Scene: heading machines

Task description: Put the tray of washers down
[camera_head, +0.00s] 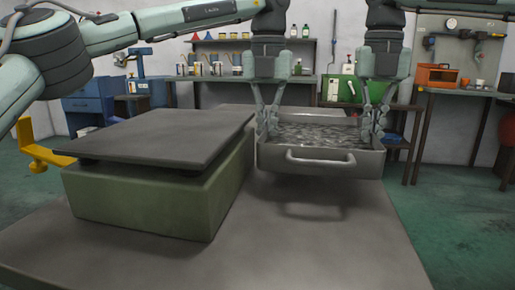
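A grey metal tray (320,163) full of small silvery washers (318,134) is level above the grey table, with a shadow on the table beneath it. A bar handle runs across its front wall. My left gripper (270,130) comes down onto the tray's left wall, and its fingers look closed on the rim. My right gripper (374,130) is placed the same way on the right wall.
Left of the tray, close beside it, stands a green box-shaped base (150,195) with a flat dark plate (160,133) on top; the plate is bare. The grey table (300,245) is clear in front. Workbenches and shelves stand behind.

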